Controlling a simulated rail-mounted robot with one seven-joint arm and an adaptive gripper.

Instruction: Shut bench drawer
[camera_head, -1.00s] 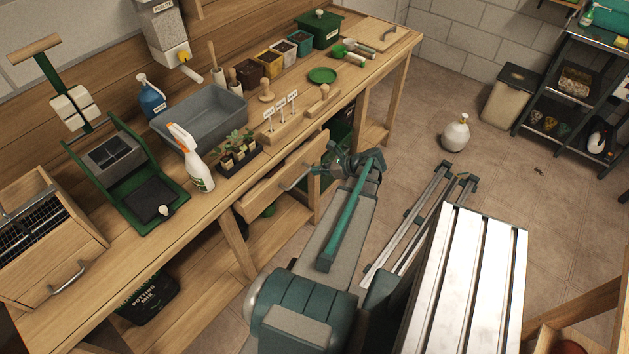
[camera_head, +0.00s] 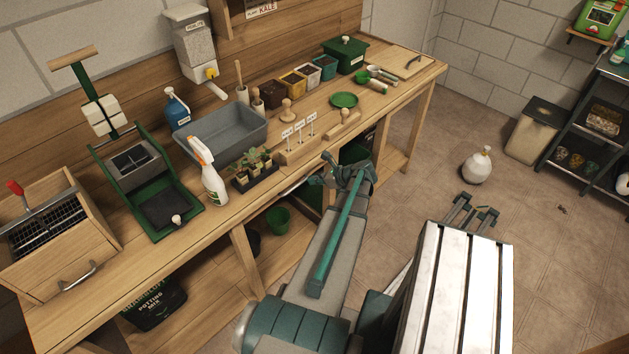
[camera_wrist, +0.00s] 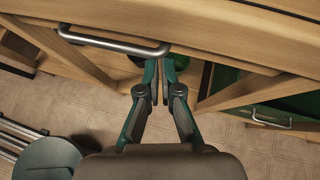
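The bench drawer shows in the wrist view as a wooden front (camera_wrist: 215,45) with a curved metal handle (camera_wrist: 115,42). Its front lies close under the bench top edge; I cannot tell whether it is fully flush. In the head view the drawer front (camera_head: 284,191) sits at the bench's front edge, partly hidden by my arm. My gripper (camera_wrist: 159,66) has its fingers together with nothing seen between them. The fingertips are just below the drawer front, near the handle's right end and not around it. In the head view my gripper (camera_head: 348,170) is at the bench front.
The bench top (camera_head: 150,244) holds a spray bottle (camera_head: 207,172), a seedling tray (camera_head: 254,172), a grey tub (camera_head: 222,135) and label stakes. A green pot (camera_head: 278,219) stands on the lower shelf.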

